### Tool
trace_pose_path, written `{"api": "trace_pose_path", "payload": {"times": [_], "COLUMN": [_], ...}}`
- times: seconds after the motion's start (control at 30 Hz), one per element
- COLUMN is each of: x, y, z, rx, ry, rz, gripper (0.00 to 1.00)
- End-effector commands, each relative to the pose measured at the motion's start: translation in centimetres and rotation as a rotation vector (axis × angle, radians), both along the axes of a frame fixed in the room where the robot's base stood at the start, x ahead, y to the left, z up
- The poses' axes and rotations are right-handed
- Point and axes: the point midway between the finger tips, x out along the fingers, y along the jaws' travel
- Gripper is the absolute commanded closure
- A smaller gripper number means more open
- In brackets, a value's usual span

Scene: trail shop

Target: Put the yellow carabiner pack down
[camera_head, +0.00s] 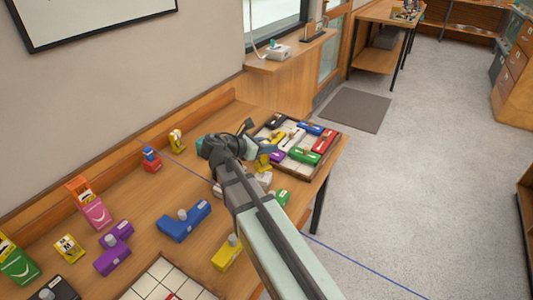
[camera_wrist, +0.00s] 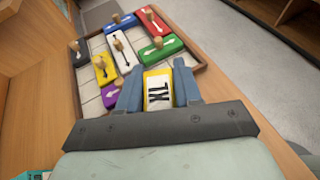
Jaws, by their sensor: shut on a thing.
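The yellow carabiner pack (camera_wrist: 158,90), with a white label and dark lettering, is between the two blue-grey fingers of my gripper (camera_wrist: 158,88) in the wrist view. My gripper is shut on it. In the head view my gripper (camera_head: 264,152) is over the table's far part, at the left edge of the block tray, and my arm hides much of the area. Only a bit of the held pack (camera_head: 263,163) shows there. Whether the pack touches anything beneath it cannot be told.
The wooden tray (camera_head: 336,141) holds several coloured knobbed blocks. Loose on the wooden table (camera_head: 143,205) are a blue block (camera_head: 184,222), purple block (camera_head: 113,250), yellow block (camera_head: 226,255), pink pack (camera_head: 92,208), small yellow pack (camera_head: 68,248) and red-blue bottle (camera_head: 151,160).

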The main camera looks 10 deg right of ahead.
Motion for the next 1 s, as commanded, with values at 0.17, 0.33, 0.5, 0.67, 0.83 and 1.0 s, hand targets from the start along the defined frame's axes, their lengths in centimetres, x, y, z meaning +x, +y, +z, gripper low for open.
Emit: {"api": "trace_pose_path", "payload": {"times": [0.17,0.33,0.5,0.67,0.83,1.0], "x": [0.0,0.0,0.0,0.0,0.0,0.0], "y": [0.0,0.0,0.0,0.0,0.0,0.0], "z": [-2.1,-3.2,-3.2,-3.4,-3.5,-3.5], "rx": [-0.001,0.000,0.000,0.000,0.000,0.000], "ry": [0.002,0.000,0.000,0.000,0.000,0.000], "rz": [0.001,0.000,0.000,0.000,0.000,0.000], "gripper": [1.00,1.00,1.00,1.00,0.55,0.41]}}
